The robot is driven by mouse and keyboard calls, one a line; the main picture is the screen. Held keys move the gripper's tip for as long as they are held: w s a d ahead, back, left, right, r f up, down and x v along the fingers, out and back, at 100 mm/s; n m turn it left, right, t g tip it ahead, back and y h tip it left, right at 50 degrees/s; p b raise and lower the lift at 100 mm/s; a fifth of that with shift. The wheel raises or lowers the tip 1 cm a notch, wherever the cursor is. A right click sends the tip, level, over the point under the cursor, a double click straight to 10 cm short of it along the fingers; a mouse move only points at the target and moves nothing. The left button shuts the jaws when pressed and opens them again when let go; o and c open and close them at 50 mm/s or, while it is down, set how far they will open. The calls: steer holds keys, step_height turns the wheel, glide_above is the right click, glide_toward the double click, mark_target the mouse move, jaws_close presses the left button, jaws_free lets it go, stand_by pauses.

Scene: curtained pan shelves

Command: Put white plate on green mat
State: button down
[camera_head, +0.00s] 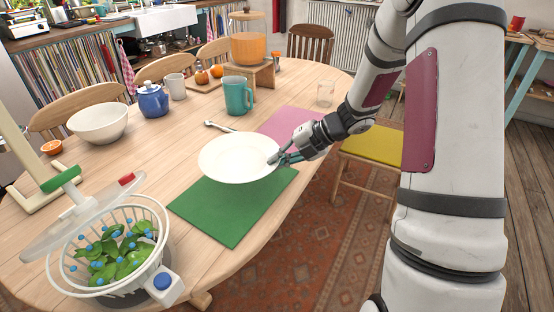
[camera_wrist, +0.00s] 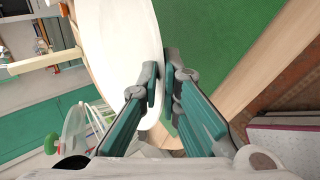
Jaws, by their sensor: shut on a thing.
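The white plate (camera_head: 236,158) is over the far part of the green mat (camera_head: 229,210) on the wooden table. My gripper (camera_head: 279,158) is shut on the plate's right rim in the head view. In the wrist view the two fingers of my gripper (camera_wrist: 160,90) pinch the rim of the white plate (camera_wrist: 122,45). The green mat (camera_wrist: 205,40) shows beside the plate there. The plate looks nearly level; whether it touches the mat I cannot tell. It hides the mat's far left part.
A pink mat (camera_head: 285,125) lies beyond the plate, with a spoon (camera_head: 219,126) to its left. A salad spinner basket (camera_head: 115,250) stands at the front left. A teal mug (camera_head: 238,96), a blue pot (camera_head: 152,100) and a white bowl (camera_head: 98,123) stand farther back.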

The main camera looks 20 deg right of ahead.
steer(key=shift+f+b, duration=1.05)
steer(key=shift+f, duration=1.45)
steer(key=shift+f, duration=0.1)
steer(key=shift+f+b, duration=0.3)
steer(key=shift+f, duration=0.35)
steer(key=shift+f, duration=0.2)
steer(key=c, duration=1.7)
jaws_free()
steer(key=shift+v, duration=3.95)
